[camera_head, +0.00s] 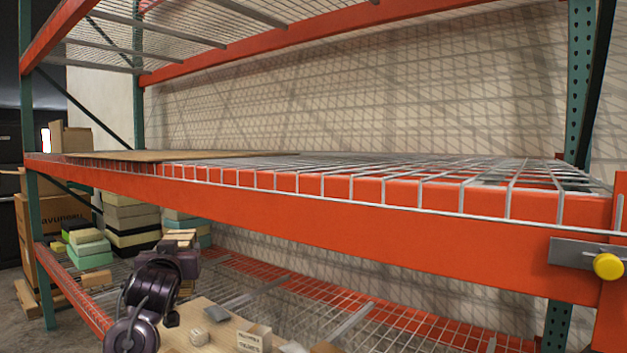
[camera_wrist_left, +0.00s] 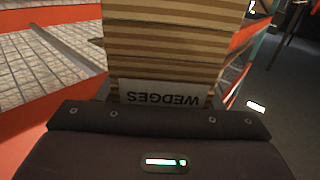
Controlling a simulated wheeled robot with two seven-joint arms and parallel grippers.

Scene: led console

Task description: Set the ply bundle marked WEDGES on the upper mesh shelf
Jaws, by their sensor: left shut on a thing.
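The ply bundle marked WEDGES (camera_wrist_left: 172,45) fills the top middle of the left wrist view, striped with layered edges, its white label upside down. My left gripper (camera_wrist_left: 160,108) is shut on it. In the head view my left gripper (camera_head: 181,250) is at lower left, below the front beam of the mid-height mesh shelf, with a small pale part of the bundle (camera_head: 180,236) showing past it. That mesh shelf (camera_head: 400,165) has an orange front beam and a bare wire deck on the right. Another mesh deck (camera_head: 190,22) is above it. My right gripper is not in view.
A flat brown board (camera_head: 170,155) lies on the left part of the mid-height shelf. On the lower level are stacked bundles (camera_head: 130,220), a pale board (camera_head: 205,318) with small blocks, and a labelled block (camera_head: 254,338). A yellow knob (camera_head: 608,266) sits at the right beam end.

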